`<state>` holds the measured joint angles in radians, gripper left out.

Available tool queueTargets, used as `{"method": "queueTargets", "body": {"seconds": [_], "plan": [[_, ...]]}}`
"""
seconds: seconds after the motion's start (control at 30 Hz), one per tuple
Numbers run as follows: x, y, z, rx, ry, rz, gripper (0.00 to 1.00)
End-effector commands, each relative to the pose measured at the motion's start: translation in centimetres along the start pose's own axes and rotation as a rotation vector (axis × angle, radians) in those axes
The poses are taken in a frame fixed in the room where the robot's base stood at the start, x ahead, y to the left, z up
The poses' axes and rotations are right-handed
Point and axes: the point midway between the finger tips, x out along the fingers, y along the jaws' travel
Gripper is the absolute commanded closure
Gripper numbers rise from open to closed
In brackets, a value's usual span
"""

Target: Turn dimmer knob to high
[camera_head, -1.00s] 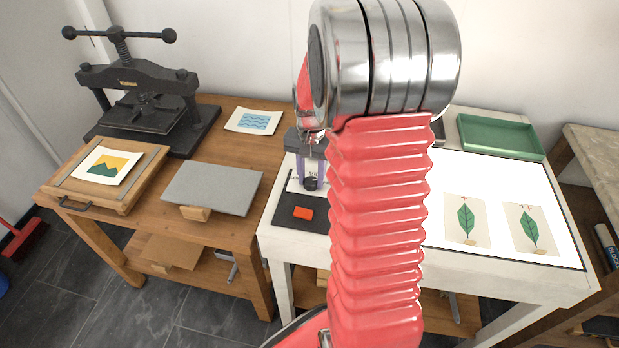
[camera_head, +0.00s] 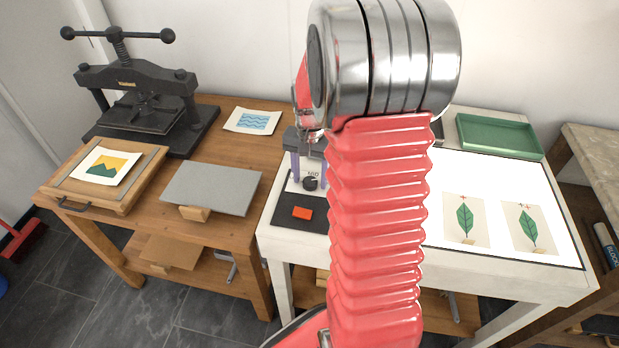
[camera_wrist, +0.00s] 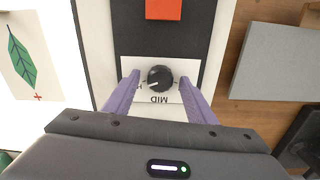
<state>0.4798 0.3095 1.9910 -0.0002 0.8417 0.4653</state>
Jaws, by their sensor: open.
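The dimmer knob (camera_wrist: 160,78) is round and black, on a white plate marked MID, upside down in the wrist view. Its white mark points left and slightly down there. Letters at the plate's sides are mostly hidden by the fingers. My gripper (camera_wrist: 159,84) is open, with one purple finger on each side of the knob. A gap shows between the knob and both fingers. Contact or height cannot be told. In the head view the knob (camera_head: 310,184) shows low between the fingers, partly behind my arm.
An orange-red square button (camera_head: 302,213) sits on the black panel (camera_head: 290,222) in front of the knob. The lit light table (camera_head: 500,180) with two leaf prints is to the right. A grey slab (camera_head: 212,187) lies on the wooden table to the left.

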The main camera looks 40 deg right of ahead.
Motion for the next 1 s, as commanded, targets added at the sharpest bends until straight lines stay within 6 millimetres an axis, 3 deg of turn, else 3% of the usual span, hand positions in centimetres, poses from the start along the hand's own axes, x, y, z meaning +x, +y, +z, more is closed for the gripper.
{"method": "queueTargets", "body": {"seconds": [0.17,0.7,1.0], "plan": [[-1.9,0.0,-0.1,0.0,0.003,-0.002,0.49],[-11.1,0.0,0.0,0.0,0.002,-0.001,0.49],[-13.3,0.0,0.0,0.0,-0.001,0.001,0.49]]}}
